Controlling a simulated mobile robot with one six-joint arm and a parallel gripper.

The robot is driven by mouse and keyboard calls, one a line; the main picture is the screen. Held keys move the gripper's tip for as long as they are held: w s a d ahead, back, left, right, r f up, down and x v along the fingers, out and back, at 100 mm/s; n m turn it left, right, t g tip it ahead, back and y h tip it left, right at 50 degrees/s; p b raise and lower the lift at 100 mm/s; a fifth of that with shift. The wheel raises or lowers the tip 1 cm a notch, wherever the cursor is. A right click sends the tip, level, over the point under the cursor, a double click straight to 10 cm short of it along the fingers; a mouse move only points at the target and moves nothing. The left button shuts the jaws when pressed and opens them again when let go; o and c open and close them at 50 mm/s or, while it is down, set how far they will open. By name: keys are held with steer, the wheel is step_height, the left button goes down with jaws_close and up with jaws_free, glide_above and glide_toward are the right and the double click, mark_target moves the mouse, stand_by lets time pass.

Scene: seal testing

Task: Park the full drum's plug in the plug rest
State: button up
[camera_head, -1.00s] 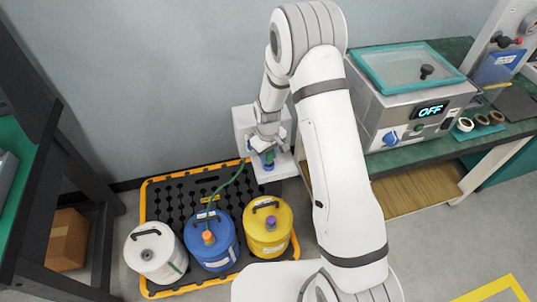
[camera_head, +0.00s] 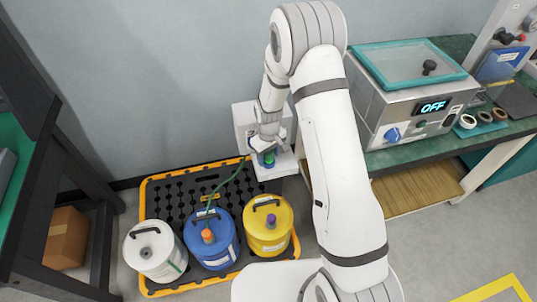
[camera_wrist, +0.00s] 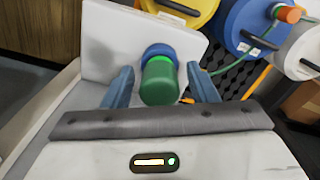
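A green plug (camera_wrist: 159,82) stands in a blue round collar (camera_wrist: 158,50) with a bright green ring between them. The collar sits on a white wall unit (camera_head: 245,122), at its ledge; the green plug top also shows in the head view (camera_head: 269,159). My gripper (camera_wrist: 160,68) is open, its two blue fingers on either side of the plug with a gap at each side. A green hose (camera_head: 230,181) runs from the blue drum (camera_head: 212,246) toward the plug; its end is hidden behind a finger in the wrist view. I cannot tell which drum is full.
A white drum (camera_head: 153,258) and a yellow drum (camera_head: 268,233) flank the blue one on a black, yellow-edged pallet (camera_head: 147,215). A bench with a teal-lidded machine (camera_head: 410,100) showing OFF stands right. A dark rack (camera_head: 50,170) stands left.

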steer(key=shift+o, duration=0.3)
steer(key=shift+r, duration=3.9)
steer(key=s+d+r+m, duration=0.1)
steer(key=s+d+r, duration=0.15)
steer(key=r, duration=0.35)
steer(key=s+d+r+m+t+p, duration=0.1)
steer(key=s+d+r, duration=0.15)
steer(key=r, duration=0.25)
steer(key=s+d+r+m, duration=0.1)
steer(key=s+r, duration=0.3)
steer(key=r, duration=0.2)
steer(key=s+d+r+m+p, duration=0.1)
steer(key=s+d+r+m, duration=0.1)
steer(key=s+r, duration=0.2)
steer(key=s+d+r+m+t, duration=0.1)
steer(key=s+d+r, duration=0.2)
steer(key=s, duration=0.8)
steer(key=shift+s+r+m+t+p, duration=0.3)
steer(key=shift+r+m+p, duration=0.1)
steer(key=shift+r, duration=0.25)
steer(key=shift+d, duration=0.1)
